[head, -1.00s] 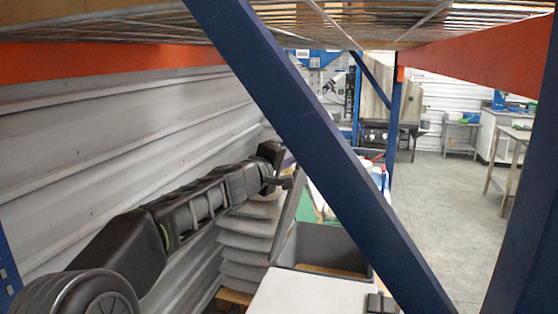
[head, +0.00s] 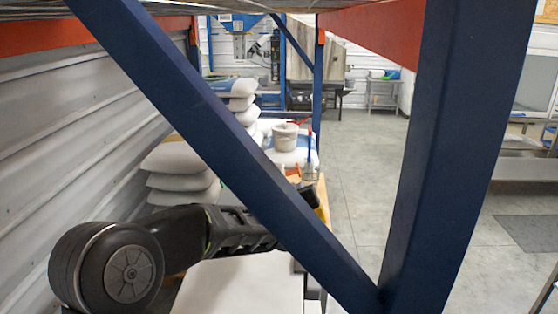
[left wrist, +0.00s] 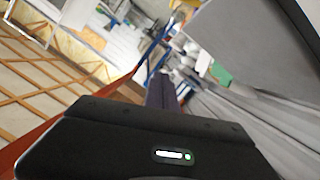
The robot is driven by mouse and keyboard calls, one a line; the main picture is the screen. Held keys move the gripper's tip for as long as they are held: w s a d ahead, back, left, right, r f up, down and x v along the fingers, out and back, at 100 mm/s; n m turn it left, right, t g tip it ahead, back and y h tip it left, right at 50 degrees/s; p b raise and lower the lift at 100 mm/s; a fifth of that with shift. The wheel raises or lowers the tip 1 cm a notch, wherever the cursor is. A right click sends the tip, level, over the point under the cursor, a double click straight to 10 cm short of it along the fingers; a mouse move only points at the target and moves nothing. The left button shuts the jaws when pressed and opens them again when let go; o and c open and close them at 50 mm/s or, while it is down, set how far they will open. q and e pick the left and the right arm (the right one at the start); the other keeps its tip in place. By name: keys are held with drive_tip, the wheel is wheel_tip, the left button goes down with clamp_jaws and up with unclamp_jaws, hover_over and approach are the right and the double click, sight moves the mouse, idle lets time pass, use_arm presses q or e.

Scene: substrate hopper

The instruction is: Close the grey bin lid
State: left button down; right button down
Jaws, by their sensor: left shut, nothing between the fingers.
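The grey bin cannot be made out in the head view, where my left arm and the blue diagonal brace cover the middle. A large plain grey surface (left wrist: 255,40) fills the upper right of the left wrist view; I cannot tell whether it is the bin lid. My left gripper (head: 312,196) is shut and empty. It reaches to the right behind the brace, and only its dark end shows past it. In the left wrist view its black housing fills the bottom. My right gripper is not in view.
The blue diagonal brace (head: 215,135) and blue upright (head: 440,150) stand close in front. White sacks (head: 182,170) are stacked by the corrugated wall (head: 60,130). A pale bucket (head: 286,137) stands farther back. The floor (head: 375,150) beyond the brace is clear.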

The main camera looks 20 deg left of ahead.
use_arm(q)
drive_tip(key=d+f+m, duration=0.1)
drive_tip(key=f, duration=0.2)
drive_tip(key=d+f+m, duration=0.1)
drive_tip(key=f, duration=0.2)
drive_tip(key=w+d+f+m+y, duration=0.1)
drive_tip(key=f, duration=0.3)
drive_tip(key=shift+w+d+g, duration=0.1)
drive_tip(key=shift+d+g, duration=0.05)
drive_tip(key=shift+g, duration=0.15)
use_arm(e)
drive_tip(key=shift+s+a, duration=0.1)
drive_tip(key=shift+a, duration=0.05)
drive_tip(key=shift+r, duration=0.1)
